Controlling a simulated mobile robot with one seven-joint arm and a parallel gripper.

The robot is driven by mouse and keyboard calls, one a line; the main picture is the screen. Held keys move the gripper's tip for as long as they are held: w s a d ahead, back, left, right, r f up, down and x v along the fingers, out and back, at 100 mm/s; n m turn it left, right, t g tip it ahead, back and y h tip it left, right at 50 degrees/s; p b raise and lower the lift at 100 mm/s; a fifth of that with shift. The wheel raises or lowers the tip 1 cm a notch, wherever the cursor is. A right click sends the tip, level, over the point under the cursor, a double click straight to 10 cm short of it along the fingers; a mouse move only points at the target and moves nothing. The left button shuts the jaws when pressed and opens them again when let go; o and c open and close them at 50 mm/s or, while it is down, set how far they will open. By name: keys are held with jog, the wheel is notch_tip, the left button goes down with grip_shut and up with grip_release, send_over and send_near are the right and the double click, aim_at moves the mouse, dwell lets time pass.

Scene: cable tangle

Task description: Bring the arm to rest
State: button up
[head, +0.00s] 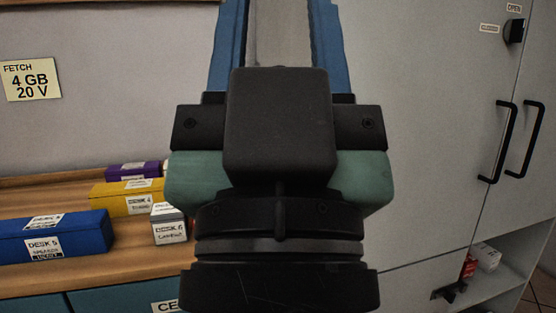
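I see no object held there, but the fingertips are cut off by the frame. The black wrist part of my arm is at the bottom centre.
On the wooden shelf (122,255) at left are a blue box (90,238), a yellow box (105,198), a purple box (120,172) and a small grey-white box (168,228). A grey cabinet (440,80) with black handles stands at right. Small red and white items (485,257) lie in a low compartment.

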notch_tip(320, 180, up, 31)
jog(key=p, duration=2.9)
jog(key=shift+r, duration=0.15)
